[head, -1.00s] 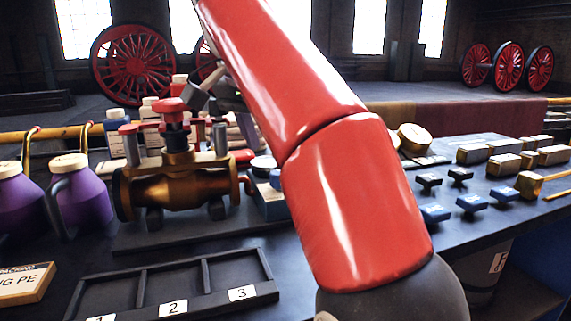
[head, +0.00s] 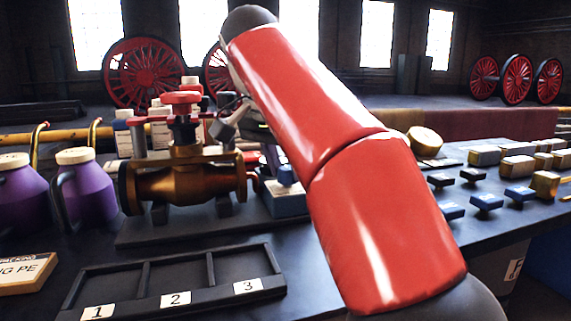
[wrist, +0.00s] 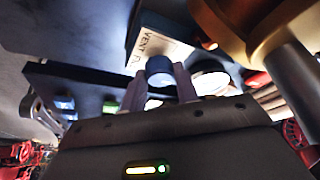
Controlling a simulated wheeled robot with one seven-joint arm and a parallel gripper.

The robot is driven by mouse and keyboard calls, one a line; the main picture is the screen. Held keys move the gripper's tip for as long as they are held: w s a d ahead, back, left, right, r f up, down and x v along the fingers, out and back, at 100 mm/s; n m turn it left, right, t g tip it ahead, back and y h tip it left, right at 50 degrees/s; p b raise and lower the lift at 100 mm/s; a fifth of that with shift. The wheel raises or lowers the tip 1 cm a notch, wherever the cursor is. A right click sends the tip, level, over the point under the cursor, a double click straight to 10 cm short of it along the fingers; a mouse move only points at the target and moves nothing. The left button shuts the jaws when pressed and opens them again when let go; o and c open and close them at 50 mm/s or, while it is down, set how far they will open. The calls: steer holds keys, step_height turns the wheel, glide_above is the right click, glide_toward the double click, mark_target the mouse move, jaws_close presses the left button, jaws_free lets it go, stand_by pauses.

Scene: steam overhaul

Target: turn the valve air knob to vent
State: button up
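In the wrist view the blue knob (wrist: 160,70) shows between and beyond the fingertips, beside a white label (wrist: 155,47) reading "VENT". My gripper (wrist: 160,88) is open, with a gap between its two fingers. I cannot tell whether they reach around the knob. In the head view my gripper (head: 230,125) is partly hidden by my red arm, above and left of the knob.
The brass valve with its red handwheel (head: 182,98) stands close beside the gripper. Purple jugs (head: 85,190) are at the left. A tray with numbered compartments (head: 175,300) lies in front. Several small blocks (head: 487,201) stand at the right.

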steer(key=shift+c, duration=1.4)
steer(key=n+y+p, duration=0.1)
steer(key=n, duration=0.1)
steer(key=n+t, duration=0.1)
steer(key=n, duration=0.1)
steer(key=shift+d+r+n+y+p, duration=0.2)
steer(key=shift+n+y+p, duration=0.1)
steer(key=shift+y+p, duration=0.1)
steer(key=n+p, duration=0.1)
steer(key=n, duration=0.1)
steer(key=n+y+p, duration=0.1)
steer(key=n, duration=0.1)
steer(key=shift+d+y, duration=0.1)
steer(key=shift+y, duration=0.2)
steer(key=shift+f+n+y+p, duration=0.1)
steer(key=shift+n+y+p, duration=0.45)
steer(key=shift+n, duration=1.15)
steer(key=o, duration=1)
steer(key=shift+c, duration=0.2)
